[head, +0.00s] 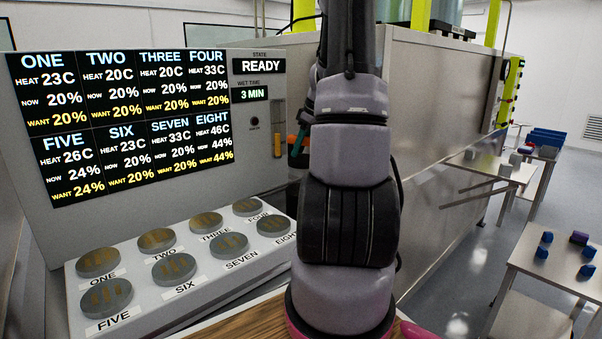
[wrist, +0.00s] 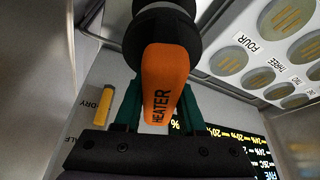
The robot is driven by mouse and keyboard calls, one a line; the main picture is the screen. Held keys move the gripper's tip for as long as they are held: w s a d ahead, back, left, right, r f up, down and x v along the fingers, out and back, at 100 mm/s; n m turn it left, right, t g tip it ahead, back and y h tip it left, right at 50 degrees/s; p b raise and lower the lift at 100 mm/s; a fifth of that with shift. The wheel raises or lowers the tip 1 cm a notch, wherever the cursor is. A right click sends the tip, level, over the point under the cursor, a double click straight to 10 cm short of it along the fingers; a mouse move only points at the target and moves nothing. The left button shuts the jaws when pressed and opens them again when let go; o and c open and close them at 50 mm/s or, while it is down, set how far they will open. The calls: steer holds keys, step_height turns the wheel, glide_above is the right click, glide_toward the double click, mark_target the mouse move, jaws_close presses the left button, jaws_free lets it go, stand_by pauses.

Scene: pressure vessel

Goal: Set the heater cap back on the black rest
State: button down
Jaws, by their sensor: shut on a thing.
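The heater cap (wrist: 166,85) shows in the wrist view as an orange handle lettered HEATER. My gripper (wrist: 160,92) is shut on it, with a green finger on either side. A round black part (wrist: 165,35) adjoins the far end of the handle; I cannot tell whether it belongs to the cap or is the black rest.
A sloped console (head: 180,270) with several round numbered discs lies at the lower left. Above it stands the display panel (head: 130,120), reading READY, with an amber gauge (head: 277,140). A large metal vessel housing (head: 450,130) stands right of my arm. Tables with small blocks stand farther right.

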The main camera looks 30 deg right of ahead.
mark_target(302, 158)
steer(key=shift+f, duration=2.95)
steer(key=shift+f, duration=0.2)
steer(key=shift+c, duration=2.4)
jaws_free()
steer(key=shift+r, duration=0.1)
steer(key=v, duration=1.1)
steer(key=shift+r, duration=0.45)
steer(key=s+a+r+m+t+h, duration=0.1)
steer(key=s+a+r+m, duration=0.4)
steer(key=a, duration=0.6)
steer(key=s+a+r+m+t, duration=0.1)
steer(key=s+a+r, duration=0.3)
steer(key=a+r, duration=0.5)
steer(key=s+a+m+t, duration=0.1)
steer(key=s+a+m, duration=0.3)
steer(key=s+a, duration=0.4)
steer(key=shift+f+y, duration=0.25)
steer(key=shift+y, duration=0.05)
